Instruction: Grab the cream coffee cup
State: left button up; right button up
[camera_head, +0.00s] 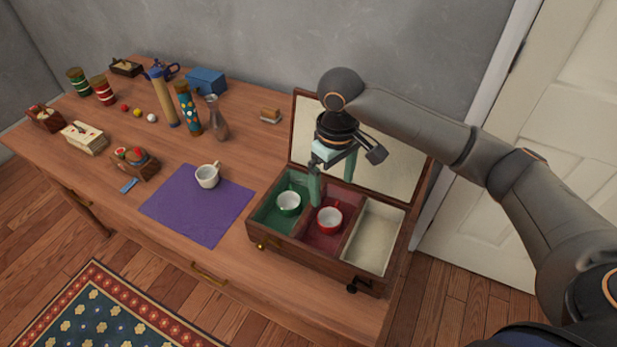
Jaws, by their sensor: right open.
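The cream coffee cup (207,176) stands upright on a purple mat (190,219) on the wooden table. My right gripper (332,185) is open and points down over the open wooden case (318,258). Its fingers are near the green cup and the red cup, to the right of the cream cup and well apart from it. A green cup (288,203) sits in the case's green left compartment. A red cup (329,219) sits in its red middle compartment. I cannot tell whether a finger touches either cup. My left gripper is not in view.
The cream-lined right compartment (372,246) is empty. The case's raised lid (395,168) stands behind the gripper. The table between mat and case is clear.

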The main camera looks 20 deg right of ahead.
aim_at(207, 175)
jog(key=i+j, duration=0.2)
jog(key=j, duration=0.2)
jog(key=i+j, duration=0.2)
jog(key=j, duration=0.15)
jog(key=i+j, duration=0.2)
jog(key=j, duration=0.2)
jog(key=i+j, duration=0.15)
jog(key=j, duration=0.25)
